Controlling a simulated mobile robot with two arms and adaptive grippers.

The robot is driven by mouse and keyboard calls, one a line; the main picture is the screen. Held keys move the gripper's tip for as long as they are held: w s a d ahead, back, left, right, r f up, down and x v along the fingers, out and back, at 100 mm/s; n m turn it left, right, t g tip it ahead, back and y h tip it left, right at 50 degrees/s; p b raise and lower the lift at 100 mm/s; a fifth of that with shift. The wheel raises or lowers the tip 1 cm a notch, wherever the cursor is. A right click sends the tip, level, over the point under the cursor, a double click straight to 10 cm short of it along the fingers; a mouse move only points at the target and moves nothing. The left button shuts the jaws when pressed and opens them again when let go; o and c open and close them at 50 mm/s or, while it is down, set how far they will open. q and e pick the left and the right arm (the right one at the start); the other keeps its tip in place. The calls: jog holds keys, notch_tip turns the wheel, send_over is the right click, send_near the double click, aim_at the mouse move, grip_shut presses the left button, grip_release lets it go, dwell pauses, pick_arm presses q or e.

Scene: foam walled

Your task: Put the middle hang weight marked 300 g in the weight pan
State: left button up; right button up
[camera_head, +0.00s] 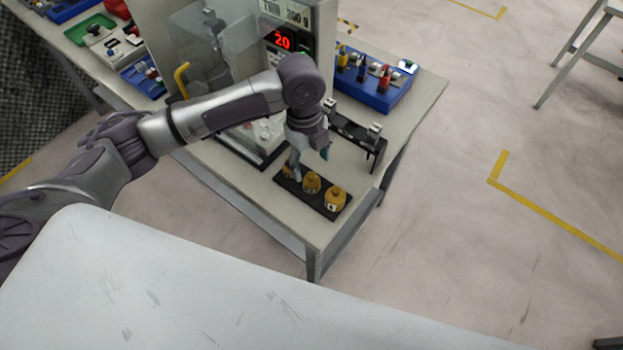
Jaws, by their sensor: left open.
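Three brass-coloured weights sit in a row on a small black tray (318,207) near the table's front corner. The middle weight (312,184) stands between a larger one (335,198) on the right and a smaller one (288,170) on the left, partly hidden by a finger. Their markings are too small to read. My left gripper (309,158) is open, pointing down, just above and behind the middle weight, with nothing visible between its fingers. I cannot clearly make out the weight pan; my left arm covers part of the apparatus. My right gripper is not in view.
A machine with a clear guard (195,45) and a red display reading 20 (283,40) stands behind my arm. A black stand (355,135) is close right of the gripper. A blue tool rack (375,88) stands further back. A pale surface (200,290) fills the foreground.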

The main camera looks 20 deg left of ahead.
aim_at(311, 174)
pick_arm(q)
jog(key=shift+d+f, duration=0.1)
jog(key=shift+f, duration=0.55)
jog(key=shift+s+f+p, duration=0.1)
jog(key=shift+f+p, duration=0.2)
jog(key=shift+f, duration=0.05)
notch_tip(311, 174, down, 4)
jog(key=shift+s+r+p, duration=0.1)
jog(key=shift+r+p, duration=0.1)
jog(key=shift+p, duration=0.45)
jog(key=shift+f, duration=0.45)
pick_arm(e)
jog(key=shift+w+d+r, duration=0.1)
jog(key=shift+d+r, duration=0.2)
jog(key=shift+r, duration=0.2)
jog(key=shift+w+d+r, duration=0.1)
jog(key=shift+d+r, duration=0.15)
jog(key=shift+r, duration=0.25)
pick_arm(q)
grip_shut()
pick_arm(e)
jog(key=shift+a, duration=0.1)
pick_arm(q)
jog(key=shift+r, duration=0.1)
